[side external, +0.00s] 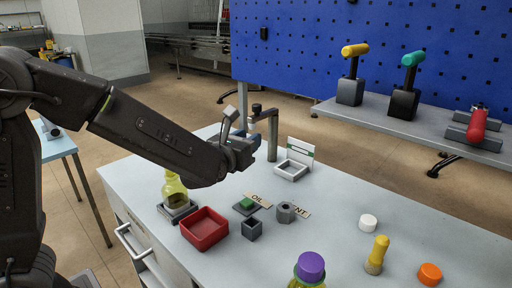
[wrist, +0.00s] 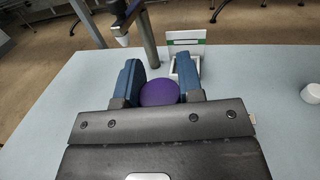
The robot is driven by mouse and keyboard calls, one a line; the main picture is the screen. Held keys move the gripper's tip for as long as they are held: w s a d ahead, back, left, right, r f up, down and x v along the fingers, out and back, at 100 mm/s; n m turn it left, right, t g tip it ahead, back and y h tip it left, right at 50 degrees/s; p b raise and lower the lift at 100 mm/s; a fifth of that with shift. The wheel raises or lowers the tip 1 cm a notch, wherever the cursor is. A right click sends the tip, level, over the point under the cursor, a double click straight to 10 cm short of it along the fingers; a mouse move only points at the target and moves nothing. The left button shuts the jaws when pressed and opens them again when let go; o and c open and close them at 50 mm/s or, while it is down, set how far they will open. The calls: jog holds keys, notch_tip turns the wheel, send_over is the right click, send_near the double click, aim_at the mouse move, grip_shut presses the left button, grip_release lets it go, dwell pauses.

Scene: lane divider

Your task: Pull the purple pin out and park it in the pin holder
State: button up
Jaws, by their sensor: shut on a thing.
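My gripper (side external: 246,134) is shut on a round purple thing, seen between its blue fingers in the wrist view (wrist: 160,76). This purple piece (wrist: 160,93) looks like the pin's head; its lower part is hidden by the gripper. In the side view the held piece is hidden by my gripper and arm. My gripper is above the table, just left of a grey post with an arm (side external: 272,137). I cannot tell for sure which thing is the pin holder; a small dark open box (side external: 252,228) and a grey hexagonal piece (side external: 286,212) stand on the table.
A red bin (side external: 204,229), a yellow bottle (side external: 174,188) and a purple-capped bottle (side external: 311,266) are nearer. A yellow peg (side external: 377,254), white cap (side external: 368,222) and orange cap (side external: 430,274) are at right.

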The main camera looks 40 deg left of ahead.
jog(key=shift+r, duration=0.2)
jog(key=shift+r, duration=2.55)
jog(key=shift+d, duration=0.1)
jog(key=s+d+f, duration=0.6)
jog(key=d, duration=0.2)
jog(key=shift+s+d, duration=0.3)
jog(key=shift+f, duration=0.2)
jog(key=shift+f, duration=2.75)
